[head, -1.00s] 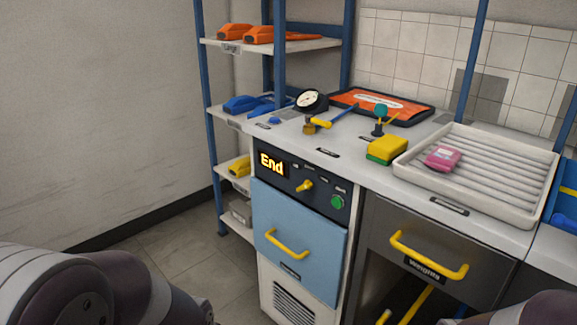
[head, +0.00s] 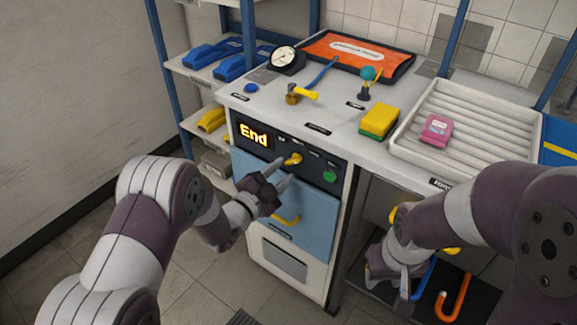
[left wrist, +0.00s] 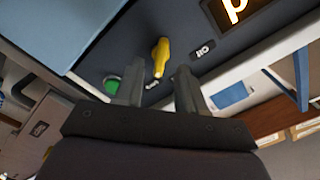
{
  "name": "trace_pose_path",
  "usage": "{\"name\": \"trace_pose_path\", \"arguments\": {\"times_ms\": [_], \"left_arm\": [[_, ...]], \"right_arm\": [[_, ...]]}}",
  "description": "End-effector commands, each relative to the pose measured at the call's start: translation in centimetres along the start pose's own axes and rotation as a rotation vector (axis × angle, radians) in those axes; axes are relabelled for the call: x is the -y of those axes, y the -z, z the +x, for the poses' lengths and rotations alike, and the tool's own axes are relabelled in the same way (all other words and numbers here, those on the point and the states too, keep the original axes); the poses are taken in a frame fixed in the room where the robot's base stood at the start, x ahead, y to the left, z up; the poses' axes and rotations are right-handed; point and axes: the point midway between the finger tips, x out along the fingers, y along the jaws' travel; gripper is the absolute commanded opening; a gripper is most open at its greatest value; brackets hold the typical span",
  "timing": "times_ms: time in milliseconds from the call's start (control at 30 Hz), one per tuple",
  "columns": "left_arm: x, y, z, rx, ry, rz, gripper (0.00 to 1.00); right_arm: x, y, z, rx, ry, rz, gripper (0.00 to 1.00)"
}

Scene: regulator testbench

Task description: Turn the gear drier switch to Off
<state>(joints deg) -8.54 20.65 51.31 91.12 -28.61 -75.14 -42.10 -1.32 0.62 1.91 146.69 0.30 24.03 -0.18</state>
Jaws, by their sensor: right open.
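The gear drier's dark panel has a yellow switch knob (head: 292,159) with small labels around it and a lit display (head: 253,135) reading "End". My left gripper (head: 284,171) is open just in front of the knob. In the left wrist view the yellow knob (left wrist: 160,57) shows between and beyond the two spread fingers (left wrist: 158,88). I cannot tell whether they touch it. My right gripper (head: 390,288) is open and empty, low in front of the dark open cabinet.
A green button (head: 330,175) sits right of the knob.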

Motion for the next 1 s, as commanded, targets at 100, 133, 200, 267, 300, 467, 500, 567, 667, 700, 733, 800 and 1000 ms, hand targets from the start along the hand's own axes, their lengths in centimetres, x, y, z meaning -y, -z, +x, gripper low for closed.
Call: {"name": "trace_pose_path", "arguments": {"times_ms": [100, 133, 200, 267, 300, 467, 500, 567, 667, 700, 733, 800, 1000], "left_arm": [[-0.1, -0.1, 2.1, -0.001, 0.001, 0.000, 0.39], [-0.1, -0.1, 2.5, 0.000, 0.000, -0.001, 0.39], [-0.1, 0.0, 3.2, 0.001, 0.000, -0.001, 0.39], [0.0, 0.0, 3.5, 0.001, 0.000, -0.001, 0.39], [0.0, 0.0, 3.6, 0.001, 0.000, -0.001, 0.39], [0.1, 0.0, 3.6, 0.002, 0.000, -0.002, 0.39], [0.1, 0.0, 3.6, 0.002, 0.000, -0.002, 0.39], [0.1, 0.0, 3.6, 0.002, 0.000, -0.002, 0.20], [0.1, 0.0, 3.5, 0.002, 0.000, -0.002, 0.00], [0.1, 0.0, 3.5, 0.002, 0.000, -0.002, 0.00], [0.1, 0.0, 3.5, 0.002, 0.000, -0.002, 0.00], [0.0, 0.0, 3.5, 0.003, 0.000, -0.003, 0.00], [0.1, 0.0, 3.5, 0.003, 0.000, -0.034, 0.00]], "right_arm": [[0.0, -0.1, 0.5, 0.000, 0.000, 0.000, 0.43], [0.0, -0.1, 0.5, 0.000, 0.000, 0.000, 0.43], [0.0, -0.1, 0.6, 0.000, 0.000, 0.000, 0.43], [0.0, -0.1, 0.6, 0.000, 0.000, 0.000, 0.43], [0.0, -0.1, 0.6, 0.000, 0.000, 0.000, 0.43], [0.0, -0.1, 0.5, 0.000, 0.000, 0.000, 0.43], [0.0, -0.1, 0.5, 0.000, 0.000, 0.000, 0.43], [0.0, -0.1, 0.5, 0.000, 0.000, 0.000, 0.43], [0.0, -0.1, 0.5, 0.000, 0.000, 0.000, 0.43], [0.0, -0.1, 0.5, 0.000, 0.000, 0.000, 0.43], [0.0, -0.1, 0.5, 0.000, 0.000, 0.000, 0.43], [0.0, -0.1, 0.5, 0.000, 0.000, 0.000, 0.43], [0.0, 0.0, 0.4, 0.000, 0.000, 0.000, 0.43]]}}
